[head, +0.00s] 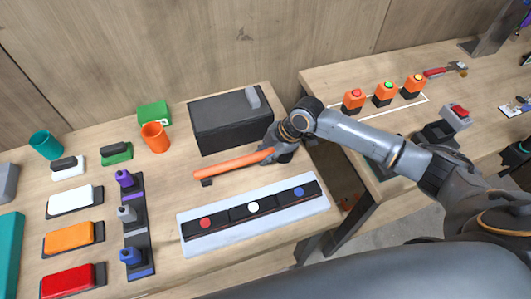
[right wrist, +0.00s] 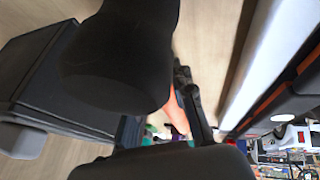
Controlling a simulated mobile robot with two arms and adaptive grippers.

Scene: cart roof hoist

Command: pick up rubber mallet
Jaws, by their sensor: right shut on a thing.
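The rubber mallet has an orange handle (head: 233,163) that points left across the wooden table, and a black head. In the head view my right gripper (head: 270,147) is at the right end of the handle, beside the dark box. It is shut on the mallet near its head. In the right wrist view the black mallet head (right wrist: 120,60) fills the upper middle, with part of the orange handle (right wrist: 172,112) behind it. My right gripper (right wrist: 188,100) covers much of the grip. A small black piece (head: 207,182) shows under the handle's left end. My left gripper is not in view.
A dark box (head: 222,132) stands just behind the mallet. A pale tray (head: 187,246) with coloured round markers lies in front. An orange cup (head: 154,138) and several coloured blocks are to the left. A gap separates this table from the right bench (head: 330,88).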

